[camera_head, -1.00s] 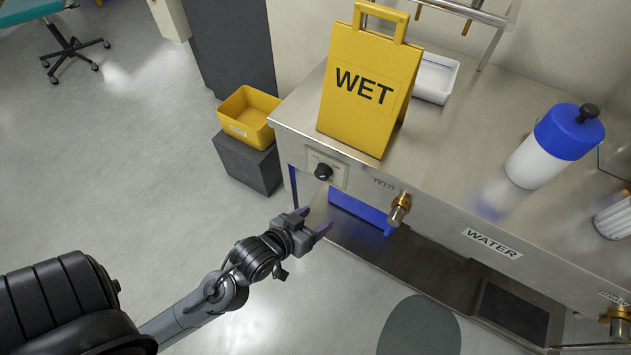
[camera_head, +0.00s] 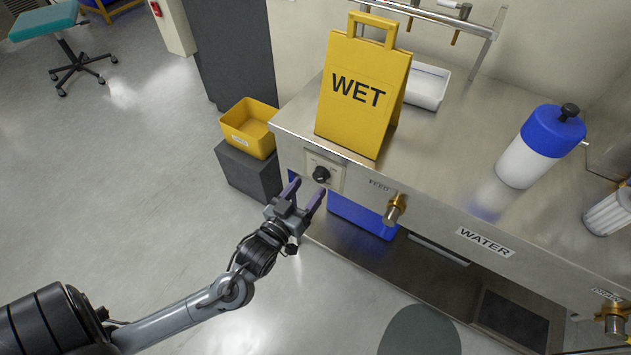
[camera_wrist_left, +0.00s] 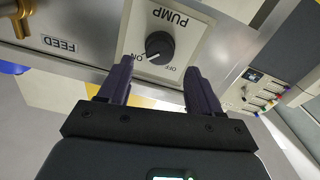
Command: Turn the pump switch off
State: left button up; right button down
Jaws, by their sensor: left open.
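The pump switch is a black round knob (camera_head: 321,174) on a pale plate (camera_head: 325,171) on the front of the steel counter. In the left wrist view the knob (camera_wrist_left: 159,47) sits under upside-down "PUMP" lettering, with "ON" and "OFF" marked at its sides. Its white pointer line is toward the "ON" mark. My left gripper (camera_head: 304,191) is open and empty, just in front of and below the knob. In the wrist view its purple fingers (camera_wrist_left: 158,82) stand apart on either side of the knob, and I see no contact. My right gripper is not in view.
A yellow WET sign (camera_head: 362,95) stands on the counter above the switch. A brass FEED tap (camera_head: 394,209) juts out to the right of the knob. A yellow bin (camera_head: 249,126) on a dark box stands to the left. A blue-capped bottle (camera_head: 541,146) stands on the counter.

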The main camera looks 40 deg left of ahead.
aim_at(318, 178)
pick_arm(q)
jog(key=w+b, duration=0.1)
jog(key=w, duration=0.2)
jog(key=shift+w+a+f, duration=0.1)
jog(key=shift+a+f, duration=0.05)
jog(key=shift+w+a, duration=0.25)
jog(key=shift+w, duration=0.4)
jog(key=shift+s+d, duration=0.1)
